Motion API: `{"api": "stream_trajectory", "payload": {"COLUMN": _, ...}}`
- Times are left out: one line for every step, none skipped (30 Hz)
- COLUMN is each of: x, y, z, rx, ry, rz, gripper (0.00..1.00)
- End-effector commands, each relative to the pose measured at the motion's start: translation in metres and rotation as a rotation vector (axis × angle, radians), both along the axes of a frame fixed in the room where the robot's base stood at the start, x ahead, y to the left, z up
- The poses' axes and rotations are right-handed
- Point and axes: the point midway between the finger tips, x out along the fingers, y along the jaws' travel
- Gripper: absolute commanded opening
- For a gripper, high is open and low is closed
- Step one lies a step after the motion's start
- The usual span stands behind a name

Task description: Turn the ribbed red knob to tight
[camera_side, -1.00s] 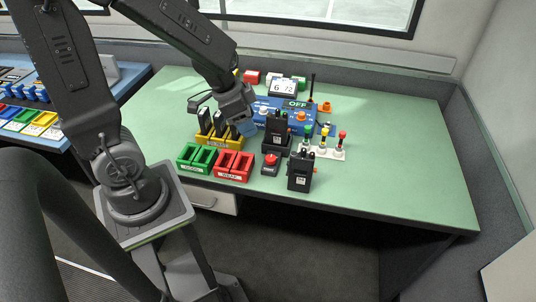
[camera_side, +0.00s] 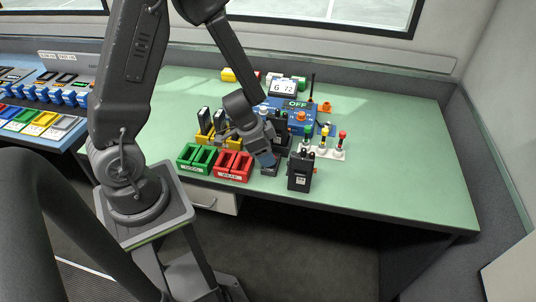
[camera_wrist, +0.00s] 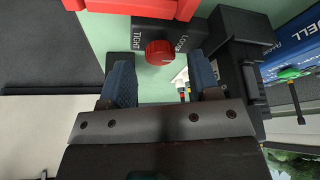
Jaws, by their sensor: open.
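The red knob (camera_wrist: 158,52) sits on a small dark box (camera_wrist: 180,30) lettered TIGHT and LOOSE. In the wrist view TIGHT is to the knob's left and LOOSE to its upper right. I cannot tell exactly where the knob points. My gripper (camera_wrist: 161,66) is open, with its two blue fingers on either side of the line to the knob and apart from it. In the side view my gripper (camera_side: 267,157) hangs right over the dark box (camera_side: 271,171) and hides the knob.
Red bins (camera_side: 234,167) and green bins (camera_side: 197,158) stand left of the box. A black device (camera_side: 300,171) stands close to its right. Another black unit is behind, near a blue OFF panel (camera_side: 297,104). The table's right side is clear.

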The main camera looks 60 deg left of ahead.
Motion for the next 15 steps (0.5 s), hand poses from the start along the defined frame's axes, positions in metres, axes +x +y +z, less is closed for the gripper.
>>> {"api": "stream_trajectory", "payload": {"x": 0.001, "y": 0.0, "z": -0.005, "rx": -0.001, "ry": 0.002, "rz": 0.001, "gripper": 0.56}}
{"api": "stream_trajectory", "payload": {"x": 0.002, "y": -0.001, "z": -0.006, "rx": -0.001, "ry": 0.002, "rz": 0.001, "gripper": 0.56}}
{"api": "stream_trajectory", "payload": {"x": 0.003, "y": -0.001, "z": -0.009, "rx": -0.001, "ry": 0.002, "rz": 0.001, "gripper": 0.56}}
{"api": "stream_trajectory", "payload": {"x": 0.003, "y": -0.001, "z": -0.01, "rx": 0.0, "ry": 0.002, "rz": 0.001, "gripper": 0.56}}
{"api": "stream_trajectory", "payload": {"x": 0.004, "y": -0.002, "z": -0.011, "rx": 0.0, "ry": 0.002, "rz": 0.001, "gripper": 0.56}}
{"api": "stream_trajectory", "payload": {"x": 0.005, "y": -0.002, "z": -0.013, "rx": 0.0, "ry": 0.001, "rz": 0.001, "gripper": 0.56}}
{"api": "stream_trajectory", "payload": {"x": 0.005, "y": -0.002, "z": -0.013, "rx": 0.001, "ry": 0.001, "rz": 0.0, "gripper": 0.56}}
{"api": "stream_trajectory", "payload": {"x": 0.005, "y": -0.002, "z": -0.014, "rx": 0.001, "ry": 0.0, "rz": 0.0, "gripper": 0.56}}
{"api": "stream_trajectory", "payload": {"x": 0.006, "y": -0.002, "z": -0.015, "rx": 0.001, "ry": 0.0, "rz": 0.0, "gripper": 0.56}}
{"api": "stream_trajectory", "payload": {"x": 0.006, "y": -0.002, "z": -0.015, "rx": 0.001, "ry": 0.0, "rz": 0.0, "gripper": 0.56}}
{"api": "stream_trajectory", "payload": {"x": 0.006, "y": -0.002, "z": -0.015, "rx": 0.001, "ry": 0.0, "rz": 0.0, "gripper": 0.56}}
{"api": "stream_trajectory", "payload": {"x": 0.006, "y": -0.002, "z": -0.015, "rx": 0.001, "ry": 0.0, "rz": -0.001, "gripper": 0.56}}
{"api": "stream_trajectory", "payload": {"x": 0.006, "y": -0.002, "z": -0.015, "rx": 0.001, "ry": 0.0, "rz": -0.001, "gripper": 0.56}}
{"api": "stream_trajectory", "payload": {"x": 0.006, "y": -0.002, "z": -0.015, "rx": 0.001, "ry": 0.0, "rz": -0.001, "gripper": 0.56}}
{"api": "stream_trajectory", "payload": {"x": 0.006, "y": -0.002, "z": -0.015, "rx": 0.001, "ry": 0.0, "rz": -0.001, "gripper": 0.56}}
